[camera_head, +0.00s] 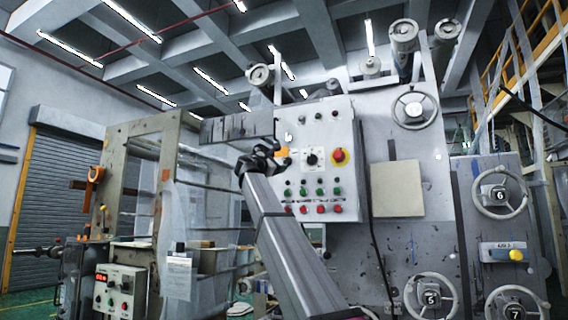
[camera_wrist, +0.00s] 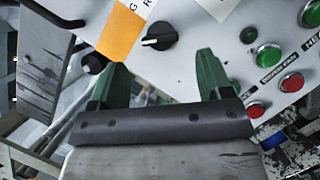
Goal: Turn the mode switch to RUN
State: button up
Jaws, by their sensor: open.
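A black rotary knob (camera_wrist: 160,36) with a pale pointer mark is on the light panel in the wrist view, beside an orange label. My gripper (camera_wrist: 161,61) has its two green fingers apart and empty, with the knob just beyond the gap between the tips; I see no contact. In the head view, my gripper (camera_head: 272,151) is in front of the left part of the control panel (camera_head: 348,113). A black knob on a white plate (camera_head: 312,159) shows to its right; I cannot tell if it is the same knob. No RUN mark is readable.
Green buttons (camera_wrist: 270,57) and red buttons (camera_wrist: 291,82) are to the right of the gripper in the wrist view. A grey bar (camera_head: 237,127) is close to the gripper at upper left.

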aim_at(285, 161)
jog(key=shift+x, duration=2.65)
jog(key=shift+f, duration=0.1)
jog(key=c, duration=0.9)
